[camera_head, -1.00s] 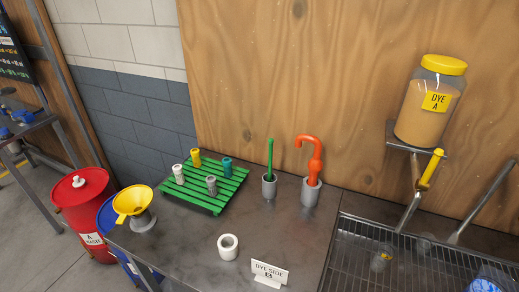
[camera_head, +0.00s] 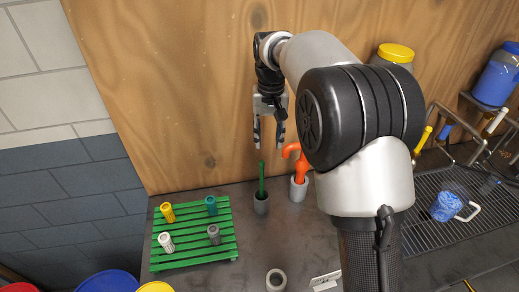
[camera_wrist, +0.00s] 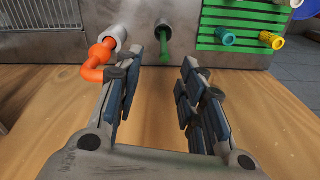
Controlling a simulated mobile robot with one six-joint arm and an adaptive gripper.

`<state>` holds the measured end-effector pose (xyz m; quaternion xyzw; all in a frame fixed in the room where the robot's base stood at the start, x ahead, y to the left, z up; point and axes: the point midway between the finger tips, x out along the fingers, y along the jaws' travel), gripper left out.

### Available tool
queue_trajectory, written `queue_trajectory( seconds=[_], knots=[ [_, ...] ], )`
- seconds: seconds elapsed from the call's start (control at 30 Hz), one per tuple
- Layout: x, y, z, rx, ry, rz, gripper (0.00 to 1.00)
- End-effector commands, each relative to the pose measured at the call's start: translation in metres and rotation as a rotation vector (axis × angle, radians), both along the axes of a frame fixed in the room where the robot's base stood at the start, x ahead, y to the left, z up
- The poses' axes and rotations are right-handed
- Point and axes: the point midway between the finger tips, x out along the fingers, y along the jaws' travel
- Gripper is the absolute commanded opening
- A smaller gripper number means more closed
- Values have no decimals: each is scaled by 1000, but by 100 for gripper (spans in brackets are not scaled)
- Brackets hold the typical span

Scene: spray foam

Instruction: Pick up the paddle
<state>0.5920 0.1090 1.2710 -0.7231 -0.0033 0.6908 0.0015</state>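A thin green stick, which I take to be the paddle (camera_head: 262,180), stands upright in a small grey cup (camera_head: 261,206) on the dark counter. My gripper (camera_head: 269,142) is open and empty, pointing down above the paddle's top and apart from it. In the wrist view the paddle (camera_wrist: 164,46) shows beyond the gap between the open fingers (camera_wrist: 163,70), end-on, with its lower end in the cup. The cup hides the paddle's lower end.
An orange hooked tool (camera_head: 300,168) stands in another grey cup (camera_head: 298,189) close on the right. A green slatted rack (camera_head: 190,245) with several coloured cylinders is left. A white ring-shaped holder (camera_head: 276,281) sits in front. A wooden wall (camera_head: 170,90) rises behind.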

Motion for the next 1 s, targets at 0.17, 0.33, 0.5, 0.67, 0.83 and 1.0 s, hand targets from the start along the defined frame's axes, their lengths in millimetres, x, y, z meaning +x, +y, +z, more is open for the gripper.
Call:
queue_trajectory(
  seconds=[0.17, 0.33, 0.5, 0.67, 0.83, 1.0],
  knots=[
    [24, 18, -27, -7, 39, 2, 36],
    [29, 22, -46, -9, 50, 1, 36],
    [29, 22, -82, -9, 52, 1, 36],
    [29, 21, -117, -9, 52, 1, 36],
    [29, 21, -146, -9, 50, 1, 36],
    [30, 21, -158, -9, 48, 1, 36]
  ],
)
